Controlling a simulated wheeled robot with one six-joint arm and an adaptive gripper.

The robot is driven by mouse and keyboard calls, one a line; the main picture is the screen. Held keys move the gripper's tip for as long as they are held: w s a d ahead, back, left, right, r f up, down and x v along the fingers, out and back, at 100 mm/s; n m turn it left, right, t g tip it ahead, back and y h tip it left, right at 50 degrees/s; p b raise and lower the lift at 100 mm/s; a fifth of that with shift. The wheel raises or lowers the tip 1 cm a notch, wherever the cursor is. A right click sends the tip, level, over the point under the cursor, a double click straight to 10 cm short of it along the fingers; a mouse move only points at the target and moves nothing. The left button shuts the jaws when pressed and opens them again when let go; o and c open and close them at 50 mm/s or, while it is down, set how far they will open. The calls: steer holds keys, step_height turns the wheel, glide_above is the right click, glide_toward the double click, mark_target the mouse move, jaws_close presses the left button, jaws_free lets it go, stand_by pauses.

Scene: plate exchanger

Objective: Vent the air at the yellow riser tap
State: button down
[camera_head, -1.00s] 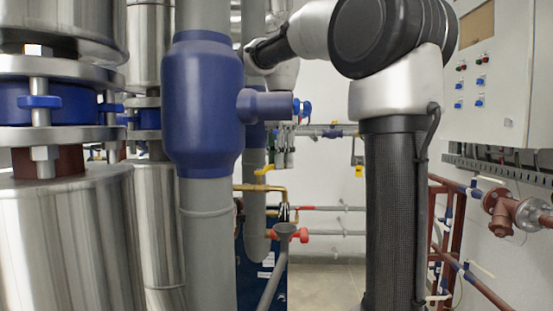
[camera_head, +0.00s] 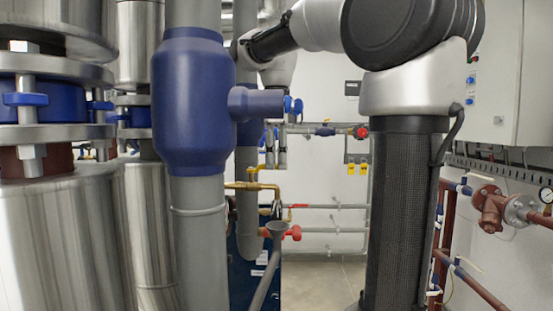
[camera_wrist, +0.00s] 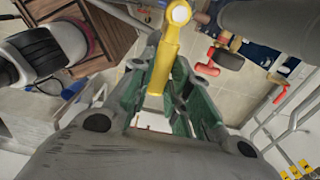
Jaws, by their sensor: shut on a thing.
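The yellow tap lever (camera_wrist: 163,62) runs between the green-padded fingers of my gripper (camera_wrist: 154,85) in the wrist view. The fingers are shut on the lever, and its round white-centred end shows beyond them at the top. In the head view my gripper (camera_head: 273,150) hangs down behind the blue side stub, small and partly hidden. The yellow lever (camera_head: 261,169) shows just below it, above a brass pipe (camera_head: 262,186). The lever's exact angle is hard to tell in the head view.
A grey funnel drain (camera_head: 277,228) and a red tap handle (camera_head: 293,233) are below. A large blue valve body (camera_head: 192,100) on a grey pipe stands close at left. A wall cabinet (camera_head: 505,80) and red-brown pipework (camera_head: 489,208) are at right. Bare floor (camera_head: 330,285) lies between.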

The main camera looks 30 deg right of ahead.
mark_target(277, 164)
stand_by(0.4)
steer(key=c, duration=1.3)
jaws_free()
steer(key=shift+c, duration=0.2)
step_height(277, 164, up, 12)
steer(key=shift+d, duration=0.1)
